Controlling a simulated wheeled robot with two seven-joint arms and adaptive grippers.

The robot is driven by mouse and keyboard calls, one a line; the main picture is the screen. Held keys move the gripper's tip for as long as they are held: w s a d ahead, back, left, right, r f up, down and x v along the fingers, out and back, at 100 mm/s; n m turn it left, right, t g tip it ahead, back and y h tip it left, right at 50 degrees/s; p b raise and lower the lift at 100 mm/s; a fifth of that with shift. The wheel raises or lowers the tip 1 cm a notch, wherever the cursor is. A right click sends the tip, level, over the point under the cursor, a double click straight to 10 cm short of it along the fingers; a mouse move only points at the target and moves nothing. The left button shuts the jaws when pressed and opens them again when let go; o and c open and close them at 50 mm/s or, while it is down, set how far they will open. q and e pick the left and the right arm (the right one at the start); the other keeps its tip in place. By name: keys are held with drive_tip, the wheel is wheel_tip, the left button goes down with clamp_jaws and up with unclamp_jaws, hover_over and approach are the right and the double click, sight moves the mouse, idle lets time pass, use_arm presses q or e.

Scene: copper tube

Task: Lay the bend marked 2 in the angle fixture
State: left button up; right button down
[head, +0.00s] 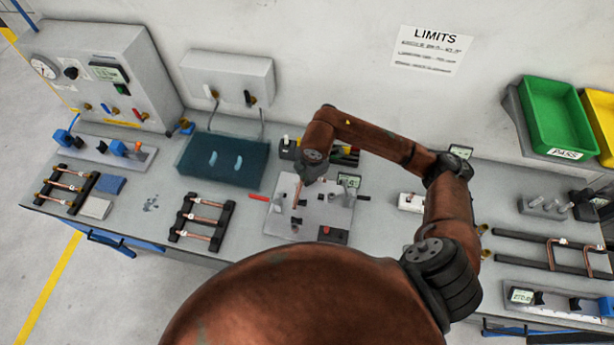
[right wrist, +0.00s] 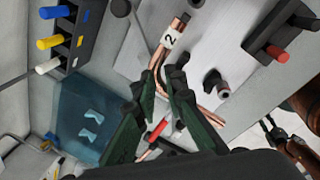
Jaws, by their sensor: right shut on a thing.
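The bend marked 2 is a copper tube with a white tag (right wrist: 171,39) bearing a black 2 in the right wrist view. My right gripper (right wrist: 167,78) is shut on it, and copper shows both above and below the fingertips. In the head view the bend (head: 297,194) hangs upright-looking below my right gripper (head: 306,180). The angle fixture (head: 322,218) is a light grey plate with pegs, and the gripper is over its back left part. It also fills the right wrist view's upper middle (right wrist: 215,45). Whether the bend touches the plate I cannot tell.
A red marker (head: 258,197) lies left of the fixture. A rack of copper tubes (head: 203,220) and a blue mat (head: 224,160) are further left.

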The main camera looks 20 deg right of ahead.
wheel_tip(320, 180, down, 3)
drive_tip(key=b, duration=0.2)
drive_tip(key=shift+s+b, duration=0.1)
drive_tip(key=shift+b, duration=0.25)
wheel_tip(320, 180, down, 5)
drive_tip(key=b, duration=0.3)
drive_tip(key=shift+s+r, duration=0.1)
drive_tip(key=shift+r, duration=0.05)
drive_tip(key=shift+f+b, duration=0.75)
drive_tip(key=shift+b, duration=0.05)
use_arm(q)
wheel_tip(320, 180, down, 7)
drive_tip(key=w, duration=0.1)
drive_tip(key=shift+w+f, duration=0.15)
use_arm(e)
drive_tip(key=shift+s, duration=0.1)
drive_tip(key=shift+f, duration=0.1)
